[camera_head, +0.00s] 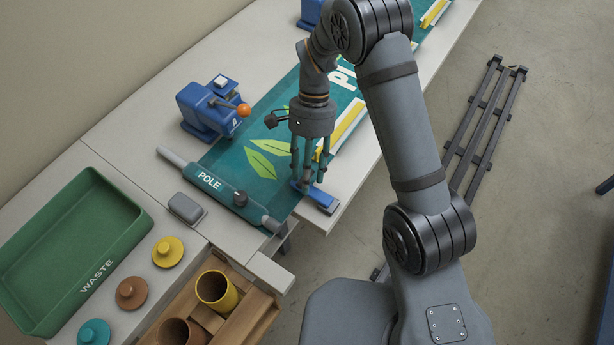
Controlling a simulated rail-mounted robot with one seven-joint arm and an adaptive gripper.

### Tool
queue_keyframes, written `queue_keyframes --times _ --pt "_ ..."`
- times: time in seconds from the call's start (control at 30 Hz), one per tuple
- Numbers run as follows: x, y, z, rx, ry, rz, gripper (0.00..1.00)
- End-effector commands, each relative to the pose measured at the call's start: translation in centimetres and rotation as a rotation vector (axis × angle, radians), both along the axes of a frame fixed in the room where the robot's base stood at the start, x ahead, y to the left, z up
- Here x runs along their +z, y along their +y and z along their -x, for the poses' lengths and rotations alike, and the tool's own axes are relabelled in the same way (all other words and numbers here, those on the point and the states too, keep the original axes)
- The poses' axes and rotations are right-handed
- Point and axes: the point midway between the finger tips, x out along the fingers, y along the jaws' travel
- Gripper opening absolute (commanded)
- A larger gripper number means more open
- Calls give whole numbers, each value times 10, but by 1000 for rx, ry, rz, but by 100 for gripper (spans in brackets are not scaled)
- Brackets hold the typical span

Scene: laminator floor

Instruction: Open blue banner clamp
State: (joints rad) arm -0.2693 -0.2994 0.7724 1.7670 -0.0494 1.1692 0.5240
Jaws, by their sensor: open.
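The blue banner clamp (324,201) sits at the near right corner of the teal banner, at the table's edge. Its near end shows; its far end is partly behind my fingers. The teal banner (232,165) with green leaf prints lies flat on the table under it. My gripper (302,184) points down right over the clamp's left end, fingers apart. Whether the fingers touch the clamp cannot be told from this view.
A blue device (203,112) with an orange-knobbed lever stands left of my gripper. The POLE roller (222,190) lies across the banner's near end. A green WASTE tray (40,296) and a wooden box (262,318) with cups are nearer.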

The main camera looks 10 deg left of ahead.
Motion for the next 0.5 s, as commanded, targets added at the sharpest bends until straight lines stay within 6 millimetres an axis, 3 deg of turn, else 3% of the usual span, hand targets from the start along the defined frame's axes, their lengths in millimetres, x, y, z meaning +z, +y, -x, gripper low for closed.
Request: queue_keyframes --times 0.4,0.5 --pt "-11 0 5 -1 0 0 41" --pt "-11 0 5 -1 0 0 36"
